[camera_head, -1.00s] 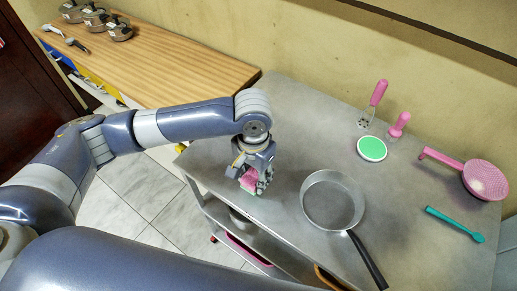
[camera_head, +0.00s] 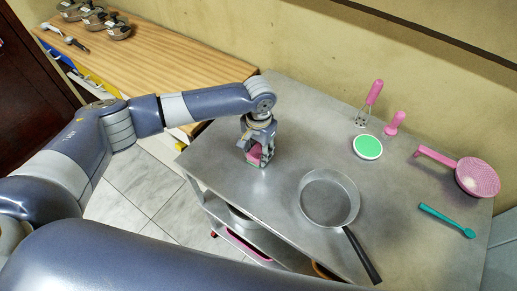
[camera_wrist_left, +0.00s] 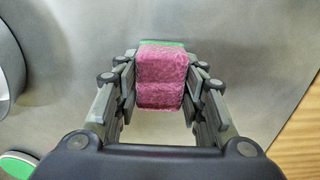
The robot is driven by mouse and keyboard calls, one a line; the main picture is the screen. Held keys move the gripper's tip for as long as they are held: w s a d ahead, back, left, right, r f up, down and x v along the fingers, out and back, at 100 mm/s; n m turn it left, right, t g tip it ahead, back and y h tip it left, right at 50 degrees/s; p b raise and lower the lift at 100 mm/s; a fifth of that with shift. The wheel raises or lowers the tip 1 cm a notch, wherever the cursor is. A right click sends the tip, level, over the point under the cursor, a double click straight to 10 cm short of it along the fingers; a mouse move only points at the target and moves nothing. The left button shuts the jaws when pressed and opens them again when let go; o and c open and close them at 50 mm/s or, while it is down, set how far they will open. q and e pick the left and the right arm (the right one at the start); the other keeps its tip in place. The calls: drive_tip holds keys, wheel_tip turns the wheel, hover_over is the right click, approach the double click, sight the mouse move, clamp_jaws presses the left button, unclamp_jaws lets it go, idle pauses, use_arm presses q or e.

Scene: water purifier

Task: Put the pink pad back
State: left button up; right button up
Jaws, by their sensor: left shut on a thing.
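The pink pad (camera_wrist_left: 161,75) is a small block with a green layer at its far end in the left wrist view. My left gripper (camera_wrist_left: 160,95) is shut on it, with a finger on each side. In the head view the pink pad (camera_head: 254,152) shows between the fingers of my left gripper (camera_head: 257,160), low at the left part of the metal table (camera_head: 290,125). I cannot tell whether the pad touches the table top. My right gripper is not in view.
A frying pan (camera_head: 328,200) stands right of the gripper. A wooden counter (camera_head: 170,65) adjoins at the left. Table surface around the gripper is clear.

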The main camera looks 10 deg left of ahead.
sight(259, 150)
use_arm(q)
drive_tip(key=shift+f, duration=0.15)
drive_tip(key=o, duration=1)
drive_tip(key=shift+c, duration=0.2)
drive_tip(key=shift+r, duration=0.45)
wheel_tip(259, 150, up, 12)
drive_tip(key=b, duration=0.2)
drive_tip(key=shift+f, duration=0.25)
drive_tip(key=shift+s+d+f, duration=0.1)
